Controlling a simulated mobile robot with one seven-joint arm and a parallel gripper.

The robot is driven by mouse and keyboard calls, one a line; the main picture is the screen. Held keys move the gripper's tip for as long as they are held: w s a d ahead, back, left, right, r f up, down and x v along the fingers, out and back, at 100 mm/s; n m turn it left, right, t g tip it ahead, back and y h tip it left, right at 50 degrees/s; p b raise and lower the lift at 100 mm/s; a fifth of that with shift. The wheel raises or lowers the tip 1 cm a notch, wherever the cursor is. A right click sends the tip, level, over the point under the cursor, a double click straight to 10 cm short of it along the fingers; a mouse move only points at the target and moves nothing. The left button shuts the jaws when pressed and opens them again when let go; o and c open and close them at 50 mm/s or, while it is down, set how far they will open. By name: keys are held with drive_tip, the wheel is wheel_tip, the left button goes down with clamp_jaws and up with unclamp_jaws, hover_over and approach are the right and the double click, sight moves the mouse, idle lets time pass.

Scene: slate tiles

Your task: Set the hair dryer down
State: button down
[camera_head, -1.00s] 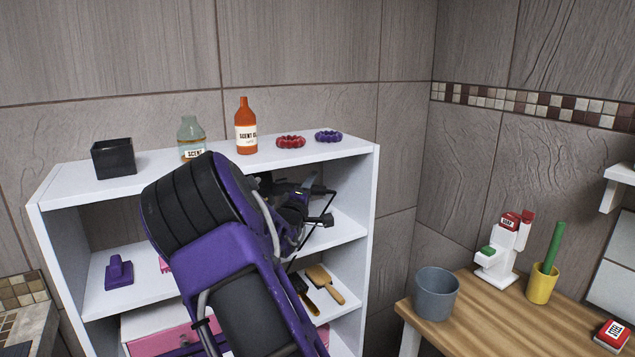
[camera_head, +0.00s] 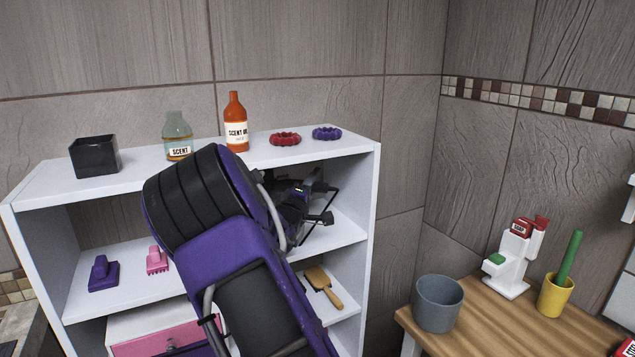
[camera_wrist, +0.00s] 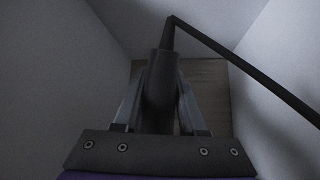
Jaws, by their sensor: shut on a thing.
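My gripper (camera_wrist: 160,108) is shut on the dark grey handle of the hair dryer (camera_wrist: 160,80), with one finger on each side. A black cord runs from the handle end off to the right in the wrist view. In the head view my gripper is inside the white shelf unit (camera_head: 358,255), in the space below its top board and above the middle board. My purple and black arm hides much of it and most of the dryer. I cannot tell whether the dryer touches the board.
On the top board stand a black box (camera_head: 95,157), a scent bottle (camera_head: 178,137), an orange bottle (camera_head: 236,122) and two hair ties (camera_head: 285,139). Purple (camera_head: 103,274) and pink (camera_head: 157,260) items are on the middle board. A brush (camera_head: 323,287) lies lower. A grey bucket (camera_head: 437,303) is on the wooden table.

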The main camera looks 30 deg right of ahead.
drive_tip(key=shift+c, duration=2.4)
unclamp_jaws()
drive_tip(key=shift+a, duration=0.1)
drive_tip(key=v, duration=1.2)
drive_tip(key=shift+p, duration=0.3)
